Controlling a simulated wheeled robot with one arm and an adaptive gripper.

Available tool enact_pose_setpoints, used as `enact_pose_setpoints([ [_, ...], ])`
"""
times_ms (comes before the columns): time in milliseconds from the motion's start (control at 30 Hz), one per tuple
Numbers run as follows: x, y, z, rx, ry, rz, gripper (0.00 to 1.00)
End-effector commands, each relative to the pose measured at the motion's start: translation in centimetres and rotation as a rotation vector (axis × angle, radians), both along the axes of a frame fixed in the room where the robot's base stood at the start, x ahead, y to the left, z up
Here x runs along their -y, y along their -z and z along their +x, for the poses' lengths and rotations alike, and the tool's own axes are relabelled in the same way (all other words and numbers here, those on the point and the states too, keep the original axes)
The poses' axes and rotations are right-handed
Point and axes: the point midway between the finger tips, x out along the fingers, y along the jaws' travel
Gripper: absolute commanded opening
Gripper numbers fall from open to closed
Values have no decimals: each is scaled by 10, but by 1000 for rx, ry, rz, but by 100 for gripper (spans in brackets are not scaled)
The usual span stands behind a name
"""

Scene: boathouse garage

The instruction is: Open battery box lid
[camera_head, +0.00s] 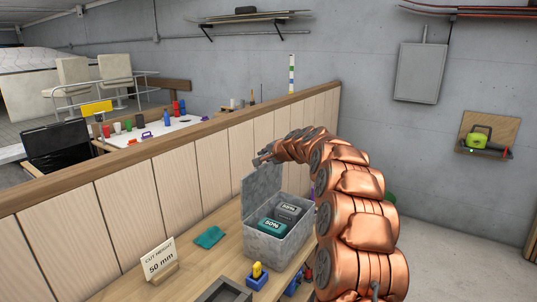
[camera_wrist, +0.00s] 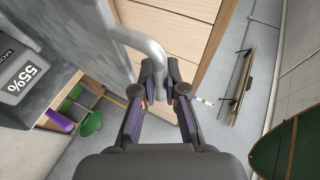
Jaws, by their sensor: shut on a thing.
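The grey battery box (camera_head: 275,245) stands on the wooden bench beside the plank partition. Its lid (camera_head: 262,182) is raised, standing steeply at the partition side, so the inside shows. A teal battery (camera_head: 270,226) and a grey battery (camera_head: 289,211) lie inside; the grey one also shows in the wrist view (camera_wrist: 18,80), marked 55%. My gripper (camera_head: 263,160) is at the top of the raised lid. In the wrist view my gripper (camera_wrist: 159,72) is shut on the curved grey lid handle (camera_wrist: 147,45). The head view shows the grip only small.
The partition (camera_head: 165,175) runs close behind the lid. A "cut height 50 mm" sign (camera_head: 160,259), a teal cloth (camera_head: 209,237), a yellow-and-blue item (camera_head: 257,276) and a dark tray (camera_head: 224,291) are on the bench. A green bowl (camera_wrist: 91,125) shows below the box.

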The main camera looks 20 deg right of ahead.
Motion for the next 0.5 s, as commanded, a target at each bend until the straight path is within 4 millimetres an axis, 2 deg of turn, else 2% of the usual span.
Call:
enact_pose_setpoints([
  [467,4,3,-4,-15,2,-6,0],
  [500,5,3,-4,-15,3,-5,14],
])
